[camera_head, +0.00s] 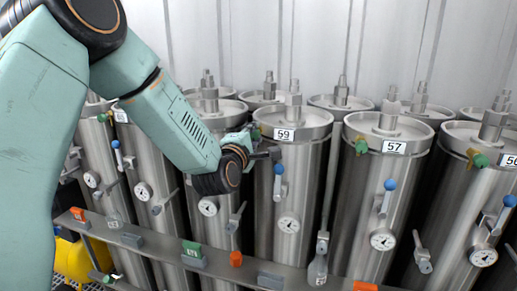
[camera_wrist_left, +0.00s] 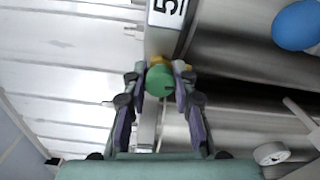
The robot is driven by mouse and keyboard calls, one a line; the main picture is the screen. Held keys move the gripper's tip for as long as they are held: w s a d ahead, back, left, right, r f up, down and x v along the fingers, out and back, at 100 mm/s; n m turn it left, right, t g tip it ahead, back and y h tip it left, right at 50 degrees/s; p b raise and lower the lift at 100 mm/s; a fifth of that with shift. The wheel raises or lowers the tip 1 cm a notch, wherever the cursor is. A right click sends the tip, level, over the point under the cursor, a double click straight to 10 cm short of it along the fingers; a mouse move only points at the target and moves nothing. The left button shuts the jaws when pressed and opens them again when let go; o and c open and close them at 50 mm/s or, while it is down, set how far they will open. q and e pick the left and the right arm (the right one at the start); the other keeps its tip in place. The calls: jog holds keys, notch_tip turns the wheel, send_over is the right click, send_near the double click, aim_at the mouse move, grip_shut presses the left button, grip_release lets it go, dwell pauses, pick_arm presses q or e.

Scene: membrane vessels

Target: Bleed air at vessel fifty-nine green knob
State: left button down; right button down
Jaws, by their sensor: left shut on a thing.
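Vessel 59 (camera_head: 305,180) is a steel cylinder with a "59" label (camera_head: 284,134) under its lid. My left gripper (camera_head: 262,149) reaches its upper left side, just left of the label. In the left wrist view, the green knob (camera_wrist_left: 159,82) sits between the two fingertips, with a brass-coloured fitting behind it. My left gripper (camera_wrist_left: 160,84) is shut on this knob. In the head view the knob is mostly hidden by the gripper. Part of a label (camera_wrist_left: 167,12) with a "5" shows above it. My right gripper is not in view.
The blue-handled valve (camera_head: 279,170) and a gauge (camera_head: 289,225) sit on vessel 59 below the gripper. Vessel 57 (camera_head: 375,190) stands to the right with its own green knob (camera_head: 361,146). A rail (camera_head: 220,262) with coloured clips runs along the front.

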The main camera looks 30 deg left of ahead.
pick_arm(q)
jog(key=shift+n+b, duration=0.65)
jog(key=shift+n, duration=0.35)
jog(key=n+b, duration=0.3)
jog(key=shift+f, duration=0.2)
jog(key=shift+r+n, duration=0.1)
jog(key=shift+n, duration=0.5)
jog(key=n+b, duration=0.2)
jog(key=shift+b, duration=0.4)
jog(key=shift+n+b, duration=0.5)
jog(key=shift+n, duration=0.3)
